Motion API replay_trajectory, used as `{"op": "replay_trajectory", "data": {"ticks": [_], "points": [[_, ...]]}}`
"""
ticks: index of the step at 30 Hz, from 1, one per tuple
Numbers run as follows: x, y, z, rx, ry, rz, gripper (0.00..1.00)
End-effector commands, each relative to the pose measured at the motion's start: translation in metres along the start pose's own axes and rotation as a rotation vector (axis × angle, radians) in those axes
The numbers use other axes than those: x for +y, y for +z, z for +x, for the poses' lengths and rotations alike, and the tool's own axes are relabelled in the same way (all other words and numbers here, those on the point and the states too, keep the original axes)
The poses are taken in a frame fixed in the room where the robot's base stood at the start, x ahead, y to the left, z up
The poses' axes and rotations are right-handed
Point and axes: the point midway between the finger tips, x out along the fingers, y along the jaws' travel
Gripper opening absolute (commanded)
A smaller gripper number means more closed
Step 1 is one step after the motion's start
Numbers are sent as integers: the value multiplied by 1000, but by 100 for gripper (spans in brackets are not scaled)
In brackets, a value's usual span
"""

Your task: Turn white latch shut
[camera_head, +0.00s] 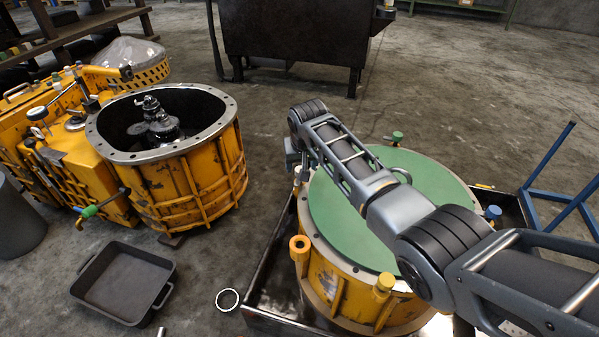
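A round yellow housing with a flat green top (335,215) stands in a dark tray (262,318) at the right. My gripper (291,154) is at the left back rim, mostly hidden behind my wrist. Its fingers and any contact do not show.
An open yellow housing (200,165) with dark gears stands at the left, beside yellow machinery (75,160). A shallow black pan (122,283) and a pale ring (228,299) lie on the floor. A blue frame (560,190) is at the right. Floor between the housings is clear.

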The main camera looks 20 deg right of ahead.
Motion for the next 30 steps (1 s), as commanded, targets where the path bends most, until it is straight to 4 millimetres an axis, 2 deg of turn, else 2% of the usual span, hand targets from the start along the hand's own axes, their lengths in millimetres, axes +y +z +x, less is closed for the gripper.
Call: {"op": "replay_trajectory", "data": {"ticks": [1,6,17,30], "points": [[0,0,10,1,1,-1,61],[0,0,23,1,1,-1,61],[0,-1,25,2,0,-1,61],[0,0,25,2,0,0,19]]}}
